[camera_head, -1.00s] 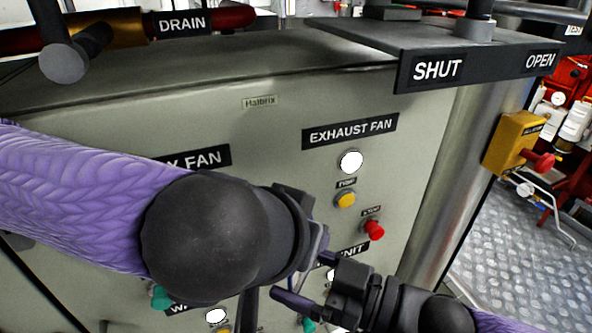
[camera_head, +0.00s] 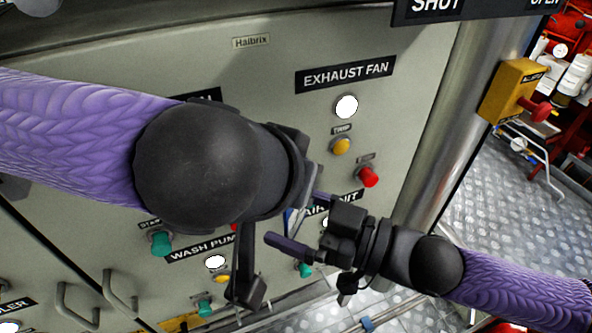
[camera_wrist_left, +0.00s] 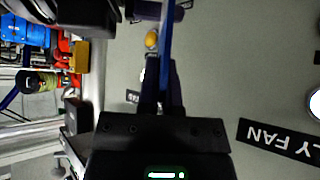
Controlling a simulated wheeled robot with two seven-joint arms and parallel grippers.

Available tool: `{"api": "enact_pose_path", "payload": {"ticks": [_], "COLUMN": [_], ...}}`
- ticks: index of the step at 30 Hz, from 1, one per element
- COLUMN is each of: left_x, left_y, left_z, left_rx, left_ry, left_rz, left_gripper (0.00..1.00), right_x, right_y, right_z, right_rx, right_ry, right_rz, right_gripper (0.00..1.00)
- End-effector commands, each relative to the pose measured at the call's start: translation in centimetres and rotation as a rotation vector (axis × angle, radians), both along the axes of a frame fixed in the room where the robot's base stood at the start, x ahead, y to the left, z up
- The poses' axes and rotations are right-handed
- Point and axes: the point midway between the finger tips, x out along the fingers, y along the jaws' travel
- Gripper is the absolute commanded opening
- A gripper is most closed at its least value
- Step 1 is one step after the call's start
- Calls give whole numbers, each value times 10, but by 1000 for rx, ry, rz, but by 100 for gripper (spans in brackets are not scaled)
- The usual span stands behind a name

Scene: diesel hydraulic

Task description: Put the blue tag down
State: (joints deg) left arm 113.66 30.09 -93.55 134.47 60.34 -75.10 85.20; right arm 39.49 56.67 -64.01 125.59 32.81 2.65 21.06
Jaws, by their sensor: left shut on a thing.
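The blue tag (camera_wrist_left: 167,40) is seen almost edge-on in the left wrist view, upright between the fingers of my left gripper (camera_wrist_left: 162,88), which is shut on it. In the head view only a thin sliver of the tag (camera_head: 291,218) shows; my left wrist hides most of it and the fingertips. My right gripper (camera_head: 303,222) is open, with its two fingers apart, just right of the tag in the head view. I cannot tell whether it touches the tag.
A grey control cabinet (camera_head: 270,75) stands close in front, with buttons, lamps and labels such as EXHAUST FAN (camera_head: 345,74). Two handles (camera_head: 120,293) stick out at lower left. A yellow box (camera_head: 513,90) with a red knob is at right. Metal floor (camera_head: 480,215) lies open at right.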

Motion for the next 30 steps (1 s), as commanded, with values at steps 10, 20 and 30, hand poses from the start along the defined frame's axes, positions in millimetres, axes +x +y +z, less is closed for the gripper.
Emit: {"api": "enact_pose_path", "payload": {"ticks": [10,20,30], "left_x": [0,0,0], "left_y": [0,0,0], "left_z": [0,0,0], "left_rx": [0,0,0], "left_ry": [0,0,0], "left_rz": [1,1,1], "left_gripper": [0,0,0], "right_x": [-33,-42,41], "right_y": [-69,-111,-190], "right_z": [-2,-13,-207], "right_rx": [-8,-27,-421], "right_ry": [5,-12,89], "right_rz": [-6,-28,-535], "right_gripper": [100,100,100]}}
